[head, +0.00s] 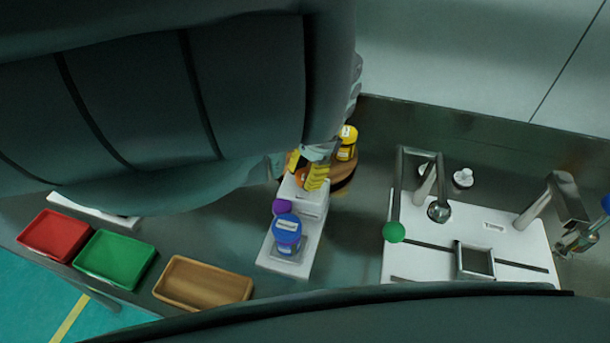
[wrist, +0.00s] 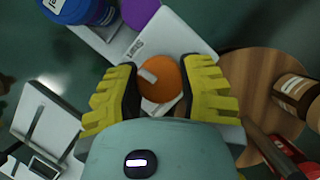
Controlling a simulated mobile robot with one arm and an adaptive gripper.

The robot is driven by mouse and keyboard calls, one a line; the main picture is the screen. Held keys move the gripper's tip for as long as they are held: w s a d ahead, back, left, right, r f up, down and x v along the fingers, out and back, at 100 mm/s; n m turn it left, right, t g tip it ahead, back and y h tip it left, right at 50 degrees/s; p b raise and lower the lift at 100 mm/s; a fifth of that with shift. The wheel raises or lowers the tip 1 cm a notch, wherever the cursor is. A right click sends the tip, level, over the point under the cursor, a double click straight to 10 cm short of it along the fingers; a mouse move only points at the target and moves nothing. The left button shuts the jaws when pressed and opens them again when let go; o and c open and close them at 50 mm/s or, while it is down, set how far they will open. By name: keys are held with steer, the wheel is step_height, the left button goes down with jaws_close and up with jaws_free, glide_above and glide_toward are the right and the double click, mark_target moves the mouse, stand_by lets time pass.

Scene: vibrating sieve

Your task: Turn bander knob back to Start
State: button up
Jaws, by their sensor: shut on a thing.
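An orange round knob (wrist: 161,79) with a pale pointer mark sits on the end of a white device (wrist: 183,34). It lies between the two yellow fingers of my gripper (wrist: 163,92), which are shut on it from both sides. In the head view the white device (head: 311,210) stands mid-table, with my gripper (head: 309,178) at its far end and only a bit of the orange knob (head: 299,175) showing.
A blue-lidded jar (head: 287,229) and a purple knob (head: 282,207) are at the device's near end. A round wooden stand (head: 345,173) with a yellow-lidded bottle (head: 347,141) is close behind my gripper. Red (head: 54,233), green (head: 114,259) and wooden (head: 203,283) trays lie left.

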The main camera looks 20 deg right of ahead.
steer(key=shift+m, duration=0.5)
steer(key=o, duration=1.2)
steer(key=shift+a, duration=0.1)
steer(key=shift+r, duration=0.1)
steer(key=s+v, duration=0.1)
steer(key=v, duration=1)
steer(key=shift+w+d+r, duration=0.3)
steer(key=shift+d+r, duration=0.05)
